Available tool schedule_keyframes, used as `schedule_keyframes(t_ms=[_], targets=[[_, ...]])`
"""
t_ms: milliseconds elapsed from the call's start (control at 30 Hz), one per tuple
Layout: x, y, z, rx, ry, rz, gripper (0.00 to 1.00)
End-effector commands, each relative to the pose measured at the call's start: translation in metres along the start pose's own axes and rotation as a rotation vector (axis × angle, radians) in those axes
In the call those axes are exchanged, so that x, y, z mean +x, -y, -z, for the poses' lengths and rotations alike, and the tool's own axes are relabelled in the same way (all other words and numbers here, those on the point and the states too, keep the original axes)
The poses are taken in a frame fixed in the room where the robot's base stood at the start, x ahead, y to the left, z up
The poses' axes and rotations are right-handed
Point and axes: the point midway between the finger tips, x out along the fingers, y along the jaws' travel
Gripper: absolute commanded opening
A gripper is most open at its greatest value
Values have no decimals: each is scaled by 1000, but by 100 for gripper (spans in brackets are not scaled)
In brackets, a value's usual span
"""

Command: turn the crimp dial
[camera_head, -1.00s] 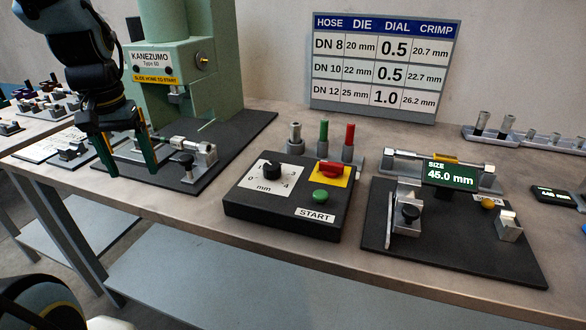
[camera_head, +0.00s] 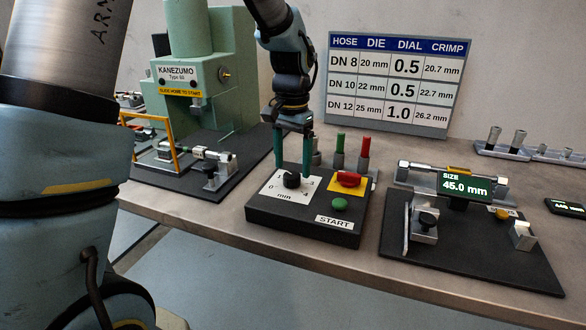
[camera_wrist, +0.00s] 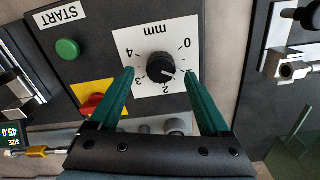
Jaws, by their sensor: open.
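The crimp dial is a round black knob (camera_head: 292,180) on a white scale plate marked 0 to 4 mm, on the black control box (camera_head: 305,230). In the wrist view the dial (camera_wrist: 160,67) shows a white pointer line aimed toward the right finger, below the 0 mark; the mark there is partly hidden. My gripper (camera_head: 292,166) points down over the dial. In the wrist view my gripper (camera_wrist: 159,74) is open, one green finger on each side of the knob, with visible gaps between fingers and knob.
A red switch (camera_head: 348,179) on a yellow plate and a green START button (camera_head: 340,203) sit right of the dial. Grey, green and red posts (camera_head: 364,152) stand behind. The press (camera_head: 190,70) is left; the gauge reading 45.0 mm (camera_head: 465,185) is right. A chart (camera_head: 400,85) stands behind.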

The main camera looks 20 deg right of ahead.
Motion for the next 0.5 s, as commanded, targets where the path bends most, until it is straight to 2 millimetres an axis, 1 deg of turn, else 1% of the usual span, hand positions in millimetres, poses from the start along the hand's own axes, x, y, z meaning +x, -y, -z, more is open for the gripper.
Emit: schedule_keyframes(t_ms=[100, 200, 300, 500], targets=[[15, 0, 0, 0, 2, 0, 81], [23, 0, 0, 0, 0, 0, 81], [27, 0, 0, 0, 0, 0, 81], [28, 0, 0, -1, -1, 0, 81]])
